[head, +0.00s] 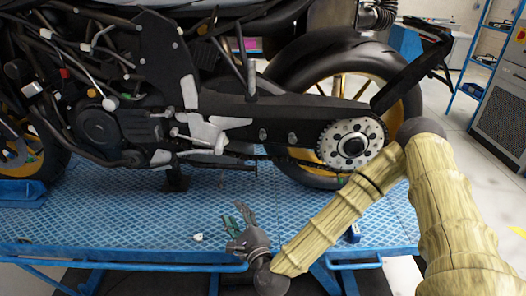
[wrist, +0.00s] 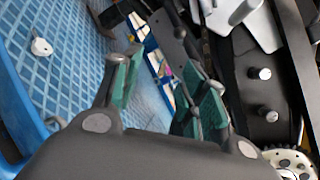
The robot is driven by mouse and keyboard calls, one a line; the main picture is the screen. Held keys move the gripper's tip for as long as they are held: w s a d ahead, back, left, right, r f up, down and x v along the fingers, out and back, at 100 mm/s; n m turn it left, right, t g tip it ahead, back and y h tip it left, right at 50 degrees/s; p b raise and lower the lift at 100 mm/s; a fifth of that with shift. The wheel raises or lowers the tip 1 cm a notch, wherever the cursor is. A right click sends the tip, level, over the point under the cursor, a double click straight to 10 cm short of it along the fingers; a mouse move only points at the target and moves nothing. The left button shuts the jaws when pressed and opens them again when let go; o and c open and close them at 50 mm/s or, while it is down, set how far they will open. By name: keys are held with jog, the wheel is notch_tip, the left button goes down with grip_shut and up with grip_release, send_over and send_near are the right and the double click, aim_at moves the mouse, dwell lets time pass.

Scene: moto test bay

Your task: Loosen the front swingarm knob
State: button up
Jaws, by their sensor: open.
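Two small knobs stick out of the black swingarm (head: 228,107). The front swingarm knob (head: 263,134) is the left one in the head view, and the other knob (head: 292,138) is nearer the sprocket. In the wrist view the front knob (wrist: 261,73) is a silver-faced stub at the right, above the second knob (wrist: 268,114). My gripper (head: 241,216) is low in front of the bike, well below and apart from the knobs. In the wrist view its green-padded fingers (wrist: 163,98) are spread with nothing between them, and the knobs lie to the right of them.
The rear sprocket (head: 352,145) and wheel are right of the knobs. Silver footrest brackets (head: 207,134) jut out to the left. The blue lift platform (head: 120,222) has a front rail. A small white part (head: 198,237) lies on it, left of my gripper.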

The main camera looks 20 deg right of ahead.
aim_at(263, 138)
jog(key=w+d+r+m+t+h, duration=0.4)
jog(key=d+r+m+h, duration=0.4)
jog(key=d+r+m, duration=0.4)
jog(key=shift+n, duration=0.6)
jog(key=p+x, duration=0.1)
jog(key=x, duration=0.2)
jog(key=a+p+x, duration=0.1)
jog(key=p+x, duration=0.1)
jog(key=x, duration=0.1)
jog(key=r+p+x, duration=0.1)
jog(key=x, duration=0.2)
jog(key=shift+a, duration=0.4)
jog(key=shift+w+d+r+y+p, duration=0.1)
jog(key=shift+w+r+y+p, duration=0.15)
jog(key=shift+w, duration=0.4)
jog(key=shift+f, duration=0.1)
grip_shut()
